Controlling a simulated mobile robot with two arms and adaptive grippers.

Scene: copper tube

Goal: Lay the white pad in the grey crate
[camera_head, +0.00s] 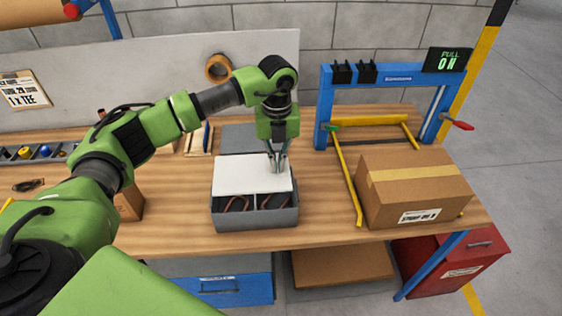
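The white pad (248,176) is a flat, pale rectangle over the back part of the grey crate (255,219). The crate stands near the table's front edge, and curved copper tubes (237,204) show in its front part, in two compartments. The pad hides the back of the crate; I cannot tell whether it rests on the crate or hangs just above it. My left gripper (277,169) points down, with its fingertips at the pad's right part. I cannot tell whether the fingers are closed on it. My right gripper is not in view.
A cardboard box (412,187) and a yellow bar (346,178) are to the right of the crate, before a blue frame (325,108). A grey flat panel (239,138) lies behind the crate.

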